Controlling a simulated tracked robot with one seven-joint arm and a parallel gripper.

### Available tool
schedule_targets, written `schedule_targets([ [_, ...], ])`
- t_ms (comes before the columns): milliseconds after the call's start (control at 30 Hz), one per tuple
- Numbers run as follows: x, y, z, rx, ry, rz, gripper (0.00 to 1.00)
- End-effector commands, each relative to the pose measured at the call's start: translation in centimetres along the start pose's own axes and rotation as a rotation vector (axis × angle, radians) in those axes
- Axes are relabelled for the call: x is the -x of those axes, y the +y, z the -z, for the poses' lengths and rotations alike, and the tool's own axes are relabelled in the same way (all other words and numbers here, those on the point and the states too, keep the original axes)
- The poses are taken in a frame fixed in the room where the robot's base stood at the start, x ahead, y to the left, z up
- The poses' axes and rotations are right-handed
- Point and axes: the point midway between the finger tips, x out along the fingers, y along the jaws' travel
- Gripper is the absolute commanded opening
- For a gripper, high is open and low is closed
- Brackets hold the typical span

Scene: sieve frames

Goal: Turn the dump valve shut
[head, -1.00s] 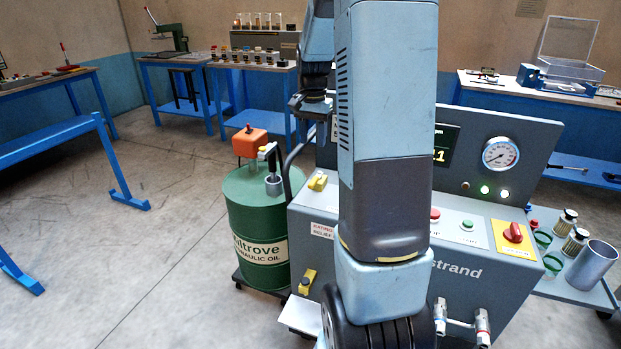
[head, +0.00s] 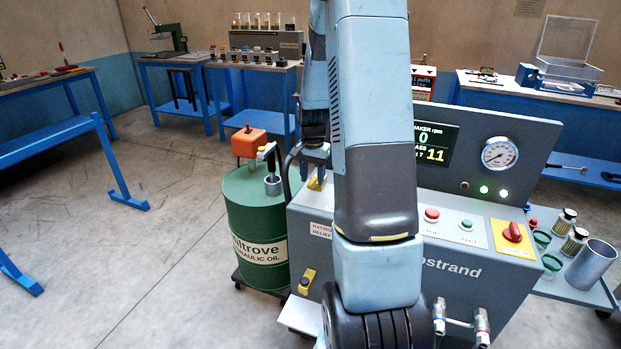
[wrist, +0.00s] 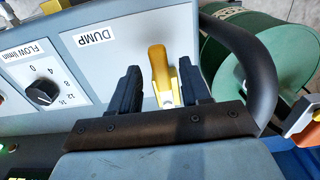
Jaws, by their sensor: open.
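The dump valve's yellow lever handle (wrist: 161,75) shows in the wrist view beside the DUMP label (wrist: 95,36), on the machine's grey top panel. My gripper (wrist: 151,84) is open, with one dark finger on each side of the lever; I cannot tell whether either finger touches it. In the head view my gripper (head: 317,168) is over the panel's left end. The yellow lever (head: 317,182) shows just below it, partly hidden by the fingers.
A green oil drum (head: 258,228) stands left of the machine, and a dark curved pipe (wrist: 250,65) runs beside the panel. A black flow knob (wrist: 41,92) sits near the lever. The red rotary switch (head: 515,233) is at the panel's right.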

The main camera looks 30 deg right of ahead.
Motion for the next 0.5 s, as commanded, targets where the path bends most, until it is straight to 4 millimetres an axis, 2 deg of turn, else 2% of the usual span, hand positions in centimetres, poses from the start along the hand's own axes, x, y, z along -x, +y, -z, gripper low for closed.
schedule_targets([
  [367, -0.59, -0.03, -0.04, 0.001, 0.0, 0.0, 0.47],
  [500, -0.58, -0.05, -0.05, 0.001, 0.0, 0.0, 0.35],
])
